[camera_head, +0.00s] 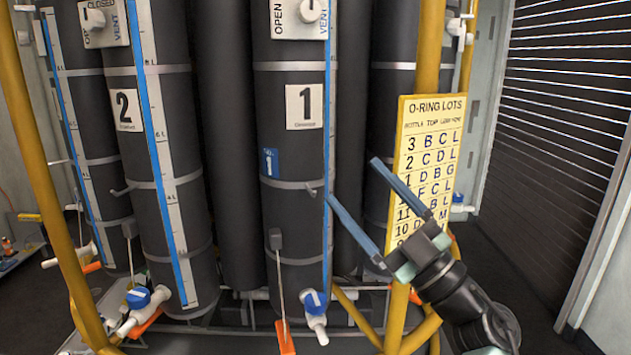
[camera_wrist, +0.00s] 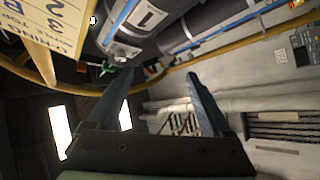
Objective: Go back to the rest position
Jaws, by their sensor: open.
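My gripper (camera_head: 366,200) is at the lower right of the head view, with its two long blue-grey fingers spread wide apart. Nothing is between them. The fingers point up and left, in front of the rack of dark cylinders and partly over the yellow O-ring lots sign (camera_head: 428,150). The wrist view also shows my gripper (camera_wrist: 162,82) with its fingers apart and no object held. The rest position itself is not marked in either view.
Dark cylinders numbered 1 (camera_head: 290,210) and 2 (camera_head: 150,140) stand in a rack with a yellow frame (camera_head: 35,140). Valves with blue knobs (camera_head: 314,300) stick out low at the front. A slatted shutter (camera_head: 560,130) is at the right, with dark open floor before it.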

